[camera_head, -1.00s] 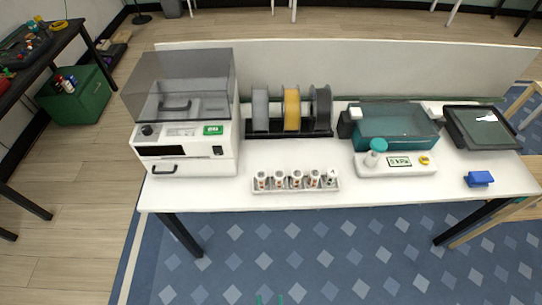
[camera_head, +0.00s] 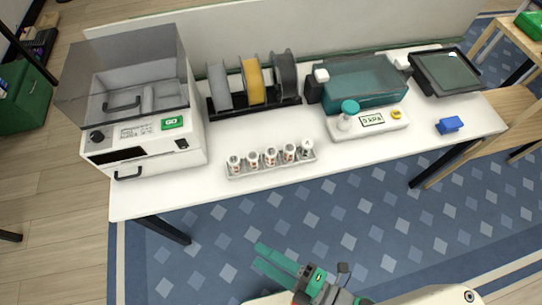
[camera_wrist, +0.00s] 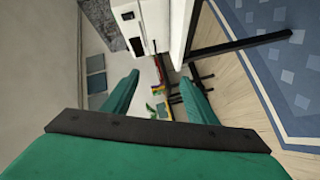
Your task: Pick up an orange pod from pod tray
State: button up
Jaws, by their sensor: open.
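The pod tray (camera_head: 272,171) is a narrow grey-white rack near the front edge of the white table in the head view. It holds a row of several small upright pods with white bodies. Most, like the middle pod (camera_head: 270,157), show small orange-brown marks; the rightmost pod (camera_head: 307,148) has a darker mark. My gripper (camera_head: 262,255) has teal fingers and is in front of the table, over the blue rug, apart from the tray. In the wrist view its two fingers (camera_wrist: 158,78) are spread with nothing between them. The wrist view does not show the tray.
A white machine with a clear lid (camera_head: 145,142) stands left of the tray. Spools (camera_head: 254,82) stand behind it. A pressure unit (camera_head: 372,120), a teal box (camera_head: 362,84), a dark tablet (camera_head: 447,73) and a blue block (camera_head: 449,125) are to the right.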

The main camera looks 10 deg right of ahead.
jog(key=f+n+g+y, duration=0.1)
jog(key=n+g+y, duration=0.1)
jog(key=n+g, duration=0.35)
notch_tip(320, 180, up, 6)
jog(key=n+g+h, duration=0.6)
jog(key=n+h, duration=0.8)
jog(key=n, duration=1.5)
send_over(272, 152)
jog(key=shift+a+f, duration=0.2)
jog(key=shift+w+f, duration=0.2)
jog(key=shift+f, duration=0.1)
notch_tip(272, 152, down, 3)
jog(key=shift+f, duration=0.2)
jog(key=shift+w+f, duration=0.1)
jog(key=shift+f, duration=0.6)
jog(key=shift+a+f, duration=0.1)
jog(key=shift+f, duration=0.45)
jog(key=f, duration=0.2)
jog(key=shift+s+d+f, duration=0.25)
jog(key=shift+d+f, duration=0.1)
jog(key=shift+f, duration=0.65)
